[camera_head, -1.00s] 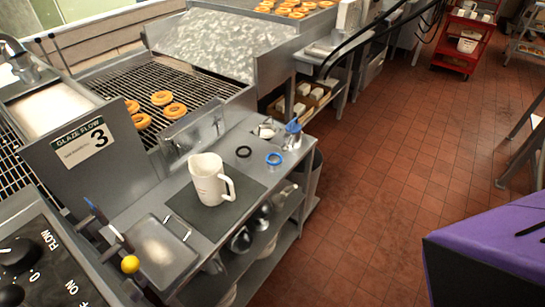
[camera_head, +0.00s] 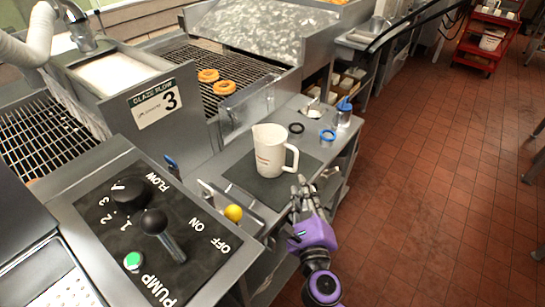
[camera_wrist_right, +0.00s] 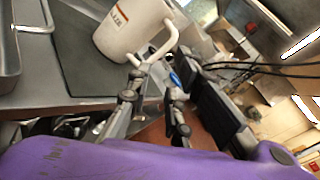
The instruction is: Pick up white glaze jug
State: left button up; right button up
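The white glaze jug (camera_head: 270,152) stands upright on a dark mat (camera_head: 250,180) on the steel counter, with its handle on the right side. In the right wrist view the jug (camera_wrist_right: 128,28) is at the top, with its handle just beyond the fingertips. My right gripper (camera_head: 298,184) is in front of the jug, at the counter's front edge. In the right wrist view my right gripper (camera_wrist_right: 155,80) is open, its two fingers apart with nothing between them. It does not hold the jug. My left gripper is not in view.
The control panel (camera_head: 100,218) with knobs and a lever is at the front left. A yellow ball knob (camera_head: 233,213) is near the mat. A black ring (camera_head: 296,128), a blue ring (camera_head: 327,136) and a blue-topped container (camera_head: 344,112) stand behind the jug. Open tiled floor (camera_head: 430,190) lies to the right.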

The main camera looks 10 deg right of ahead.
aim_at(296, 158)
jog(key=w+m, duration=0.2)
jog(key=w, duration=0.1)
jog(key=w+r+m+h, duration=0.1)
jog(key=w+m, duration=0.2)
jog(key=w, duration=0.1)
jog(key=w+m, duration=0.3)
jog(key=w, duration=0.1)
jog(key=shift+d+r+h, duration=0.25)
jog(key=shift+h, duration=0.05)
jog(key=shift+w, duration=0.4)
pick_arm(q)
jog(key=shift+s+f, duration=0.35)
pick_arm(e)
jog(key=shift+w, duration=0.1)
grip_shut()
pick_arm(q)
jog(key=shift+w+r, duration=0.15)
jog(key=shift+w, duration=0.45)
